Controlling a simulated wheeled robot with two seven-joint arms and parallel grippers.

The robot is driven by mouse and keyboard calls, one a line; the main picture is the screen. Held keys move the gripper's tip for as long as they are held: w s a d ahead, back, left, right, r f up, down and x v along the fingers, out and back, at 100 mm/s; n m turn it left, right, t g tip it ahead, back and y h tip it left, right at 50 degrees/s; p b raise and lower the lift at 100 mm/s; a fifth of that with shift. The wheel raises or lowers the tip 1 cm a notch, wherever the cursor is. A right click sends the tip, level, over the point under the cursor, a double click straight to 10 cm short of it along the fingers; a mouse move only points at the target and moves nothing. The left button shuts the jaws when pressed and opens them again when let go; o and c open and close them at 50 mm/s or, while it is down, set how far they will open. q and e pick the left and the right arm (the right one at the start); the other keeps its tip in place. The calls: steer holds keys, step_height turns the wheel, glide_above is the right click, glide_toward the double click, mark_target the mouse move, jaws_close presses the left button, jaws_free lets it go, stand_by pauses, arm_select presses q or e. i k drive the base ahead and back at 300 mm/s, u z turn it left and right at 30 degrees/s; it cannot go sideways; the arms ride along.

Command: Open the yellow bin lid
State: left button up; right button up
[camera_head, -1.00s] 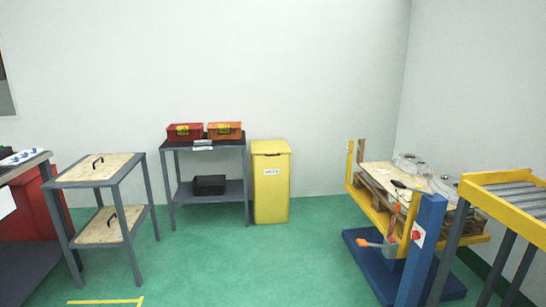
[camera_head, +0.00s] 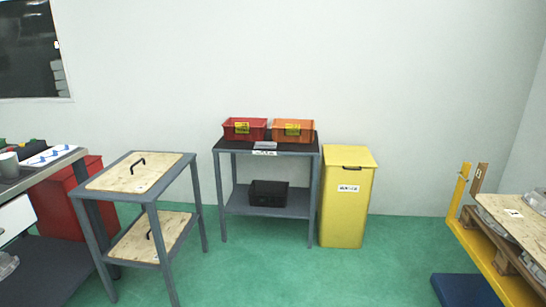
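The yellow bin (camera_head: 343,213) stands on the floor against the back wall, right of a grey shelf table. Its yellow lid (camera_head: 349,156) is shut and has a dark handle at the front edge. A white label (camera_head: 348,188) is on the bin's front. Neither of my grippers shows in the head view.
The grey table (camera_head: 268,148) holds a red box (camera_head: 245,128) and an orange box (camera_head: 293,130), with a black box (camera_head: 269,193) below. A wooden-topped cart (camera_head: 135,173) stands left, a yellow-framed pallet station (camera_head: 490,255) right. Green floor (camera_head: 330,280) before the bin is clear.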

mark_target(338, 156)
steer(key=z, duration=0.15)
steer(key=i, duration=2.5)
steer(key=z, duration=0.3)
steer(key=i, duration=1.15)
steer(key=z, duration=0.05)
